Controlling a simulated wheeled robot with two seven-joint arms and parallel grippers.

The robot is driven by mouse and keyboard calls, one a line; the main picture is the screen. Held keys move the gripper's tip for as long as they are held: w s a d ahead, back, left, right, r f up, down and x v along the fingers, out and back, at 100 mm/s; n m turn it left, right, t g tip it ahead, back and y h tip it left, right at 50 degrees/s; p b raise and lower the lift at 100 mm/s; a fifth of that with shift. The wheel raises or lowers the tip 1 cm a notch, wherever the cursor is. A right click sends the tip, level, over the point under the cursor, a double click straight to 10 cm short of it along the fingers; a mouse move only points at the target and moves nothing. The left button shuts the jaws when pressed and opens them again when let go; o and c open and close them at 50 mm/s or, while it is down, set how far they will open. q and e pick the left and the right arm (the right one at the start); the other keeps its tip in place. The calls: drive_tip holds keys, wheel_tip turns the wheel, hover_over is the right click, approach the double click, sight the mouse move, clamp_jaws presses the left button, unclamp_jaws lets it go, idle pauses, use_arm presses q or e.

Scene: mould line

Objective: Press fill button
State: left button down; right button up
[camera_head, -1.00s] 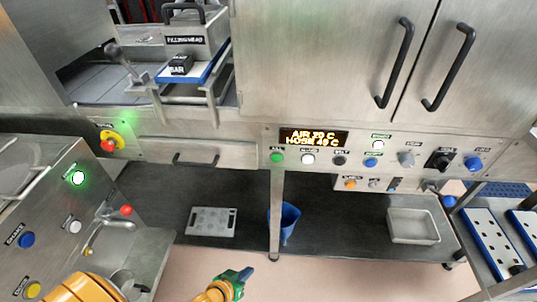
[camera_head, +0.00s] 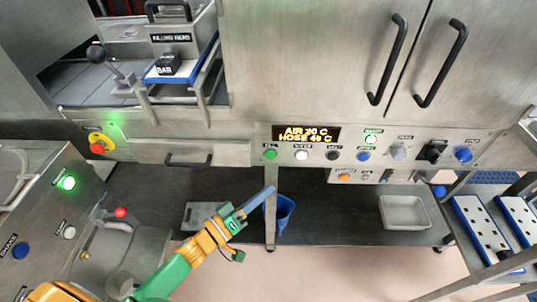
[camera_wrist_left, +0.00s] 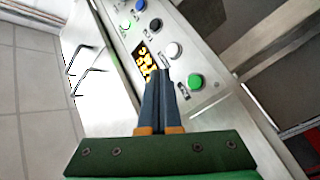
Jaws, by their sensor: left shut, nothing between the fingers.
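The green button (camera_head: 270,154), whose small label I cannot read surely, is at the left end of the steel control panel (camera_head: 350,142). It also shows in the left wrist view (camera_wrist_left: 196,82), just right of my fingertips. My left gripper (camera_head: 268,190) is shut and empty, its blue fingers pointing up toward the panel, below the button in the head view. In the left wrist view the closed fingers (camera_wrist_left: 163,74) reach up beside the display, apart from the green button as far as I can tell. My right gripper is not in view.
A white button (camera_head: 302,155), a black knob (camera_head: 333,155) and a blue button (camera_head: 363,156) follow along the panel. The lit display (camera_head: 306,134) sits above them. A red-and-yellow emergency stop (camera_head: 99,145) is at the left. A blue jug (camera_head: 284,212) stands under the panel.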

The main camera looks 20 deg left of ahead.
use_arm(q)
drive_tip(key=b, duration=0.4)
approach(275, 155)
drive_tip(key=w+d, duration=0.3)
drive_tip(key=d, duration=0.1)
drive_tip(key=shift+w+a+r, duration=0.15)
drive_tip(key=shift+w+a, duration=0.05)
drive_tip(key=shift+w, duration=0.25)
idle(1.3)
drive_tip(key=shift+w+a+b, duration=0.1)
drive_tip(key=shift+w+b, duration=0.2)
drive_tip(key=shift+w, duration=0.1)
drive_tip(key=shift+w+a, duration=0.1)
drive_tip(key=shift+w, duration=0.25)
idle(0.6)
drive_tip(key=shift+r, duration=0.1)
drive_tip(key=shift+s+d+p, duration=0.2)
drive_tip(key=shift+s+p, duration=0.25)
drive_tip(key=shift+s, duration=0.35)
